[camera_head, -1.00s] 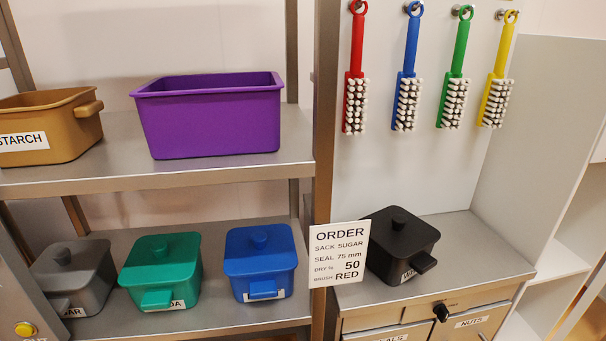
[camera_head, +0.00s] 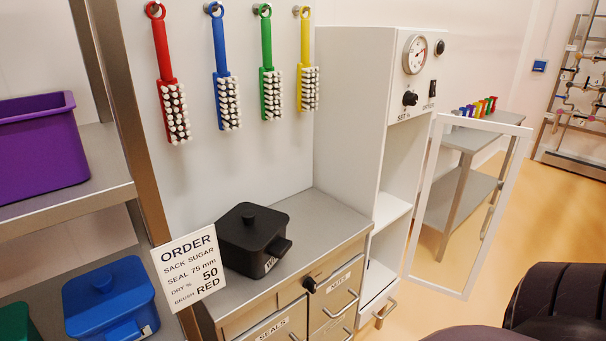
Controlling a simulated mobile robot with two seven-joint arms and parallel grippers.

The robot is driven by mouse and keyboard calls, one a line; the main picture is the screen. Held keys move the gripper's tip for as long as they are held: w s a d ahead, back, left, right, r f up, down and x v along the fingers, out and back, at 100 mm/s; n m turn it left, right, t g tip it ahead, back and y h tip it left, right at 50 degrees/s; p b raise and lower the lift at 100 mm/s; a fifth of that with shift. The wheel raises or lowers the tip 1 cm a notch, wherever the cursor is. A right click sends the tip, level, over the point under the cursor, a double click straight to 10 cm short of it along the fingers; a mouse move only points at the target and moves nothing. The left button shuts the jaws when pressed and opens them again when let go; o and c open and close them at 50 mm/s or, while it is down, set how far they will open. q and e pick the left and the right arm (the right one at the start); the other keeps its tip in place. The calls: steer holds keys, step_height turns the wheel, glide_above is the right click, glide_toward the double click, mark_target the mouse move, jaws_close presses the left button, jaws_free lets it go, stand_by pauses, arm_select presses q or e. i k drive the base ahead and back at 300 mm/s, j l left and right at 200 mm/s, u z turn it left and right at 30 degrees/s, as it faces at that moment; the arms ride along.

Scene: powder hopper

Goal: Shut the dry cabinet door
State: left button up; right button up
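The dry cabinet (camera_head: 350,120) is a tall white unit right of the brush board, with a gauge (camera_head: 414,54), a knob (camera_head: 410,98) and a small black switch on its upper front. Its door (camera_head: 412,245), a white frame around a clear pane, stands wide open, swung out to the right. White shelves (camera_head: 391,209) show inside; I see nothing on them. Neither gripper is in view. Dark rounded parts at the lower right seem to be my own arm.
A steel counter (camera_head: 315,215) with a black lidded pot (camera_head: 252,240) and drawers stands left of the cabinet. An order card (camera_head: 188,266) hangs on the shelf post. A side table (camera_head: 480,140) with small coloured items stands behind the door. Orange floor (camera_head: 545,225) is clear at right.

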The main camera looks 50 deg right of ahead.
mark_target(525, 134)
steer(key=k+l, duration=0.2)
steer(key=l, duration=0.3)
steer(key=k+l+u, duration=0.15)
steer(key=l, duration=0.35)
steer(key=k+l, duration=0.2)
steer(key=l, duration=0.25)
steer(key=k+l+u, duration=0.1)
steer(key=k+l, duration=0.15)
steer(key=l, duration=0.25)
steer(key=k+l, duration=0.2)
steer(key=l, duration=0.25)
steer(key=k+l+u, duration=0.15)
steer(key=l, duration=0.3)
steer(key=k+l, duration=0.35)
steer(key=k+l+u, duration=0.1)
steer(key=k+l, duration=0.15)
steer(key=l, duration=0.3)
steer(key=k+l, duration=0.1)
steer(key=l, duration=0.3)
steer(key=k+l+u, duration=0.15)
steer(key=l, duration=0.3)
steer(key=i+l+u, duration=0.15)
steer(key=l, duration=1.6)
steer(key=k, duration=0.1)
